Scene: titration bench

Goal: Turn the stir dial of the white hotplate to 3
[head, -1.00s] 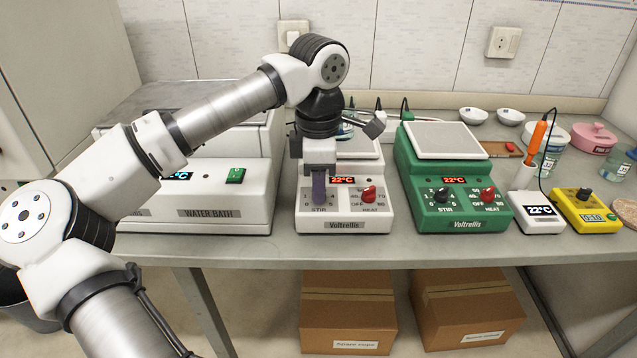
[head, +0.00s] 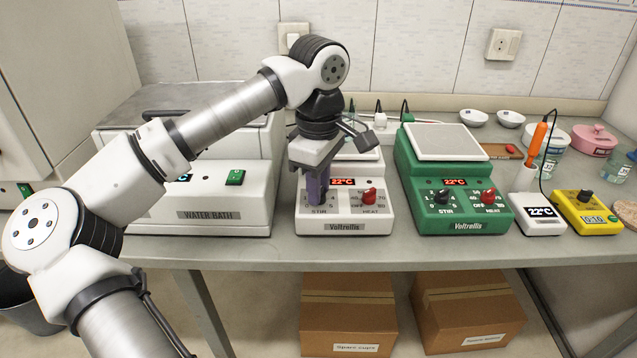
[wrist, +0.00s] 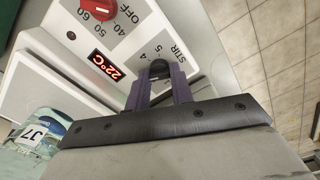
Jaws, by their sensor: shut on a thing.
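The white hotplate (head: 343,226) stands on the bench with a stir dial at its left and a red heat dial (head: 369,195) at its right. My gripper (head: 317,196) points down over the stir side and hides the stir dial in the head view. In the wrist view, the black stir dial (wrist: 159,69) sits between the two purple fingers of my gripper (wrist: 160,78), which are shut on it. Scale numbers 4 and 5 and the word STIR show beside the dial; its pointer setting is too unclear to tell. The display reads 22°C (wrist: 105,65).
The green hotplate (head: 456,208) stands close to the right, with its own stir and heat dials. The water bath (head: 205,205) is close on the left. A beaker (wrist: 45,130) shows at lower left in the wrist view. Bare bench front (head: 270,250) runs before the hotplates.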

